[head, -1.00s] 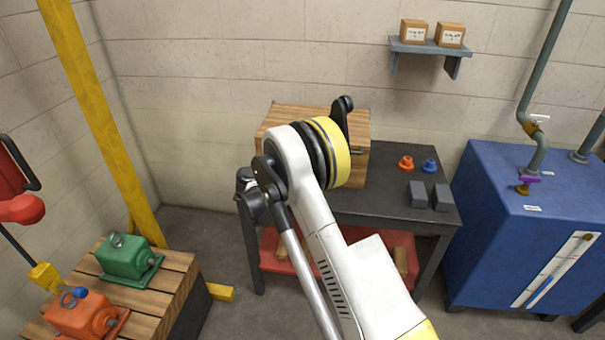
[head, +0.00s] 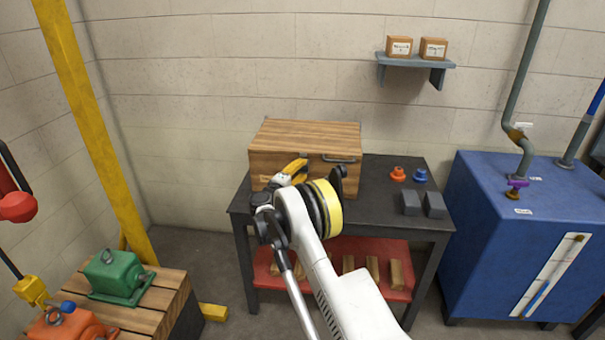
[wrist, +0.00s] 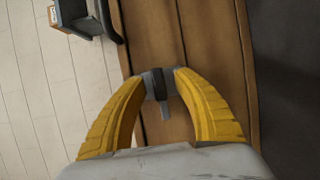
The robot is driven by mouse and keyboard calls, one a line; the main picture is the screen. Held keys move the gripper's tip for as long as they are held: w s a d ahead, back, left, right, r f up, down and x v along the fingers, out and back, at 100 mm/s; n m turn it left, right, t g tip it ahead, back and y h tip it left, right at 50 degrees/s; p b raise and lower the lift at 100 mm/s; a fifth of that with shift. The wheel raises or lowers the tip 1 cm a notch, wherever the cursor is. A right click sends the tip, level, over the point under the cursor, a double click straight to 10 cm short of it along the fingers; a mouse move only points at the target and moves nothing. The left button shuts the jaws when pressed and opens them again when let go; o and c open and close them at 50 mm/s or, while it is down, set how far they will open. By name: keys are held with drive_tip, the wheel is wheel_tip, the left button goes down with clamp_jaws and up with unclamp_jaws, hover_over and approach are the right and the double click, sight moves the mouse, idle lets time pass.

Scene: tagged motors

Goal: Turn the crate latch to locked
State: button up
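The wooden crate (head: 300,140) stands on the dark workbench (head: 385,210), with a dark handle on its front at the right. My gripper (head: 292,172) is at the crate's front in the head view, and hides part of it. In the wrist view my gripper's two yellow fingers (wrist: 160,80) curve in toward each other in front of the wooden boards. A small grey and dark metal piece, apparently the latch (wrist: 164,106), shows between the fingertips. I cannot tell whether the tips press on it. The latch's setting is not readable.
Orange (head: 397,174) and blue (head: 420,175) knobs and two grey blocks (head: 422,204) sit on the bench, right of the crate. A blue cabinet (head: 530,235) stands at the right. A green motor (head: 115,275) and an orange motor (head: 72,325) rest on a pallet at lower left.

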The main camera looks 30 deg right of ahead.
drive_tip(key=shift+w+d, duration=0.15)
drive_tip(key=shift+d, duration=0.1)
clamp_jaws()
drive_tip(key=shift+r, duration=0.1)
